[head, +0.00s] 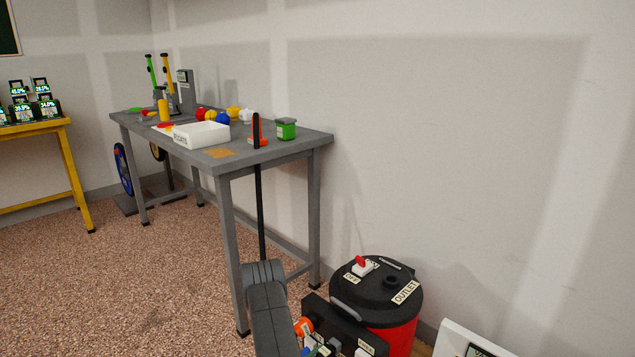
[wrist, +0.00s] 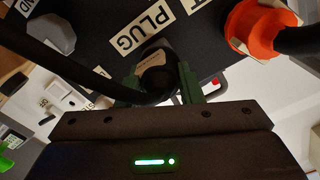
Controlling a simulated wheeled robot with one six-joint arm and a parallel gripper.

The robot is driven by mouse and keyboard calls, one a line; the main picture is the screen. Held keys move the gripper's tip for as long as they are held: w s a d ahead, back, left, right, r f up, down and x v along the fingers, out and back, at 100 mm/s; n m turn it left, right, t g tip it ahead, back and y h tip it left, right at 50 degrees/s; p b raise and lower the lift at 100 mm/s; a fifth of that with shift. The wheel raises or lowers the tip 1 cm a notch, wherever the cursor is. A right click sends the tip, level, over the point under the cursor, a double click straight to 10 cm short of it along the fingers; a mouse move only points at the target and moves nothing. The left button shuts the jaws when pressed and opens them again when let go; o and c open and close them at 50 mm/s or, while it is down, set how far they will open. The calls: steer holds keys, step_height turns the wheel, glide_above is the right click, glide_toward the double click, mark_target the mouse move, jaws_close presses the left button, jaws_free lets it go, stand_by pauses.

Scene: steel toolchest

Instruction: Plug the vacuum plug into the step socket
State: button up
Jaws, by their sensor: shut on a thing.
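In the wrist view a round black plug (wrist: 157,72) with a pale label and a black cable sits between the green fingers of my gripper (wrist: 160,86). My gripper is shut on this plug, which I take as the vacuum plug. The plug is against or just in front of a black panel (wrist: 112,62) marked PLUG; I cannot tell whether they touch. In the head view the black panel (head: 345,325) stands low in front of the red vacuum (head: 388,335); my gripper there is mostly cut off by the lower edge. I cannot make out the step socket with certainty.
An orange connector (wrist: 252,28) with a thick black cable and a grey knob-like part (wrist: 50,35) are on the panel beside the plug. A white unit (head: 465,342) stands at the lower right. The grey workbench (head: 300,145) is behind. Open floor lies left.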

steer(key=shift+w+d, duration=0.4)
steer(key=shift+w, duration=0.05)
stand_by(0.5)
steer(key=o, duration=1.2)
steer(key=shift+d, duration=0.1)
steer(key=shift+c, duration=0.2)
steer(key=v, duration=0.9)
steer(key=shift+w, duration=0.1)
steer(key=shift+x, duration=4.1)
